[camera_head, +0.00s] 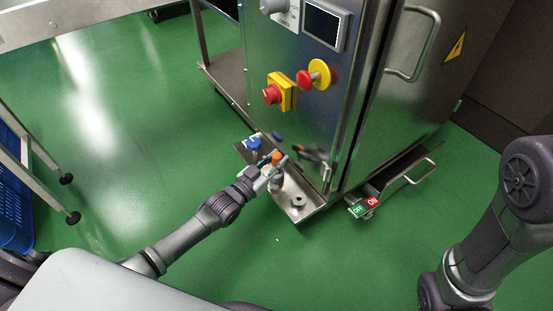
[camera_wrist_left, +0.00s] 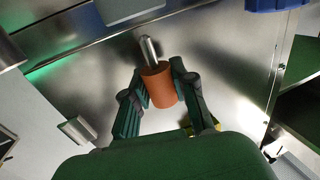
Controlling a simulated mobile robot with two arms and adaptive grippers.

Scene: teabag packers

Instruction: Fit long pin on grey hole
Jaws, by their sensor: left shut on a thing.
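My left gripper (camera_head: 276,163) is shut on an orange cylinder with a bare metal pin (camera_wrist_left: 159,84) sticking out of its end, which I take as the long pin. Its orange part (camera_head: 276,157) also shows between the fingers in the head view. The left gripper (camera_wrist_left: 170,88) grips the orange body from both sides in the left wrist view. A grey round piece with a dark centre (camera_head: 299,201), perhaps the grey hole, sits near the front end of the metal tray, apart from the gripper. My right gripper is out of view; only its arm shows.
A blue-topped piece (camera_head: 254,144) stands at the tray's far end. The metal tray (camera_head: 305,215) adjoins a steel cabinet (camera_head: 300,110) with red and yellow buttons. Green floor (camera_head: 150,190) is open to the left.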

